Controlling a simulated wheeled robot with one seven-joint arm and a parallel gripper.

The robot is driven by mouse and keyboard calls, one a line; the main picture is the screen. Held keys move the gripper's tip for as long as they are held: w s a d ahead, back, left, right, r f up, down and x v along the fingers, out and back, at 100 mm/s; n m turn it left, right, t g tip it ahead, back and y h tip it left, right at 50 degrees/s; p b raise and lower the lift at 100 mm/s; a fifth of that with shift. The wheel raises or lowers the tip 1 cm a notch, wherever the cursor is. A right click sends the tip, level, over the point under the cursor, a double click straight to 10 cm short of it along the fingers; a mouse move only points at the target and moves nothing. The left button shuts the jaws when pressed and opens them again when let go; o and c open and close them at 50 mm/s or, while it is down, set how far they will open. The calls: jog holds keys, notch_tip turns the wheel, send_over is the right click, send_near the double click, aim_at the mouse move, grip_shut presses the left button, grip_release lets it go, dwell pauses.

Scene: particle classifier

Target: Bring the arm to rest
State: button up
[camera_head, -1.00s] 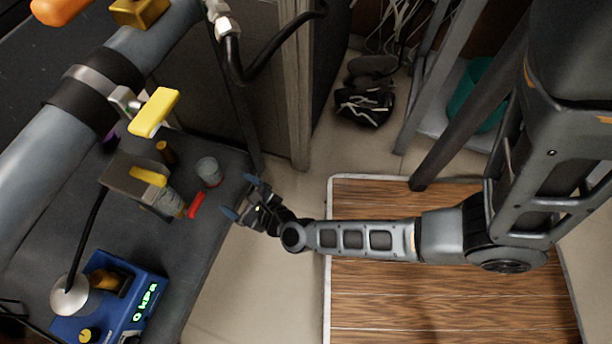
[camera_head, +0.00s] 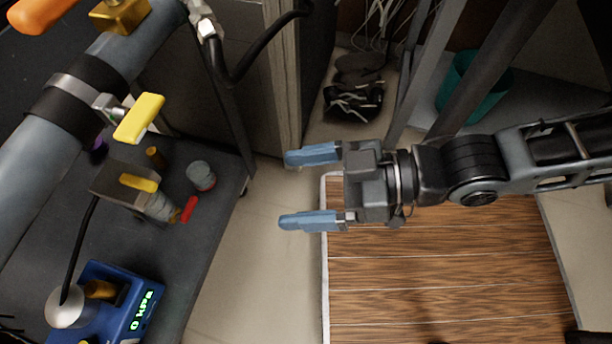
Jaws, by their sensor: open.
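My gripper (camera_head: 310,188) is open and empty, with its two blue fingers pointing left. It hangs in the air over the pale floor and the left edge of the wooden platform (camera_head: 440,280). My arm reaches in from the right side of the picture. The gripper is apart from the dark cart top (camera_head: 215,225) at the left, with a gap of floor between them.
A thick grey pipe (camera_head: 40,150) with a yellow handle (camera_head: 139,118) crosses the left. On the cart stand a blue gauge box (camera_head: 130,300) reading 0 kPa and a red-handled valve (camera_head: 189,209). Grey posts, a teal bin (camera_head: 475,90) and a cabinet (camera_head: 240,80) are behind.

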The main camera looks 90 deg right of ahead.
jog(key=shift+s+r+n, duration=0.15)
jog(key=shift+r+n, duration=0.4)
jog(key=shift+n, duration=0.15)
notch_tip(320, 180, up, 25)
jog(key=p, duration=2.5)
